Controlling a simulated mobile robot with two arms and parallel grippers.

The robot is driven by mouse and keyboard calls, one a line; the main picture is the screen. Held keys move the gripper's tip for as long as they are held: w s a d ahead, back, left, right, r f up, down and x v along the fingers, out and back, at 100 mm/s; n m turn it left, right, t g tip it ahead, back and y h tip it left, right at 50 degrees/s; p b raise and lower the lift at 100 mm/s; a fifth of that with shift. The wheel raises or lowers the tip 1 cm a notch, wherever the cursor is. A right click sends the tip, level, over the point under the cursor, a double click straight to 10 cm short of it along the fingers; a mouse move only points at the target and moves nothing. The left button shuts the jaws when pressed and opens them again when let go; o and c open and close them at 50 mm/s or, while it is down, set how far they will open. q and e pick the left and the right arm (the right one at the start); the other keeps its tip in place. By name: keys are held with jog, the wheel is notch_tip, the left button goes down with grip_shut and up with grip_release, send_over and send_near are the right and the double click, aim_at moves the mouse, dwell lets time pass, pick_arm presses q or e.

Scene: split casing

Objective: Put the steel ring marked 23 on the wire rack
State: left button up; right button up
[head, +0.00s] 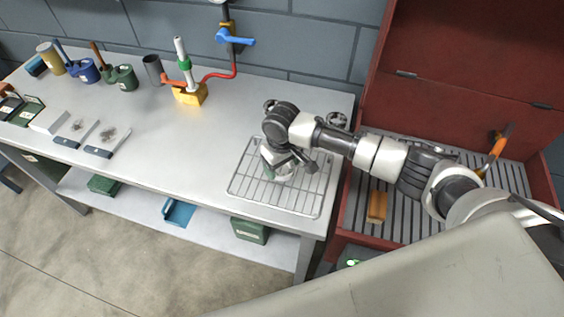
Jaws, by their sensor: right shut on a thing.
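The wire rack (245,188) lies flat on the right part of the workbench. My right gripper (284,165) comes in from the right, points down over the middle of the rack and is shut on a steel ring (284,176). The gripper partly hides the ring. No number is readable on it, and I cannot tell whether it touches the wires. Another round metal part (337,119) sits behind the rack near the bench's right edge. My left gripper is not in view.
An open red chest (450,130) with a slatted interior adjoins the right end, a tan block (377,206) inside.

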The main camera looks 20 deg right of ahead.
jog(key=shift+f, duration=0.15)
jog(key=shift+f, duration=0.15)
jog(key=o, duration=1.2)
notch_tip(320, 180, up, 12)
jog(key=b, duration=0.2)
jog(key=shift+b, duration=0.3)
